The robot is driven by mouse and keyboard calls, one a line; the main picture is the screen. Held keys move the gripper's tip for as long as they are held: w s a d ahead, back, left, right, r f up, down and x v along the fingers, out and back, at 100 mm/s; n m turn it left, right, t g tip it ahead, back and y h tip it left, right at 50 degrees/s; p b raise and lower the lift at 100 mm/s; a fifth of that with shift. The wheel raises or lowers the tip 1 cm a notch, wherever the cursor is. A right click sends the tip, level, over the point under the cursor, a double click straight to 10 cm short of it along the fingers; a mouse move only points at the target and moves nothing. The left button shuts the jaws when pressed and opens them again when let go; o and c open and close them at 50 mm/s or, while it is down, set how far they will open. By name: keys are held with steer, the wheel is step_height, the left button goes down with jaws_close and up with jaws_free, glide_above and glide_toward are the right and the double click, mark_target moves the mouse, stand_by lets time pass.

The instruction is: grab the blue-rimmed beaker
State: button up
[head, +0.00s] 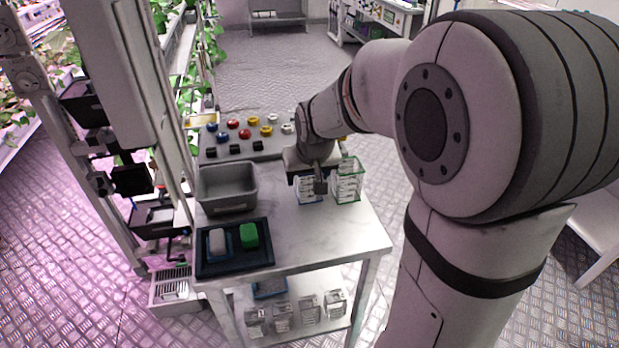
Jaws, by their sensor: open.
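Two clear beakers with markings stand side by side on the white table. The right one, the green-rimmed beaker (348,186), shows most of its front and its green rim. The left beaker (307,196) is partly covered by my gripper, and its rim is mostly hidden. Bluish edges show at its base, so it looks like the blue-rimmed one, but I cannot be sure. My gripper (308,183) is open and points down over the left beaker. I cannot tell whether its fingers touch it.
A grey bin (228,190) stands to the left. In front of it, a dark tray (235,264) holds a grey block and a green block (249,235). Behind is a panel (265,146) with several coloured knobs. The table's front right is clear. Several containers sit on the lower shelf.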

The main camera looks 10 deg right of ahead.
steer(key=shift+w+f, duration=0.15)
steer(key=shift+f, duration=0.25)
steer(key=shift+c, duration=0.2)
steer(key=c, duration=0.7)
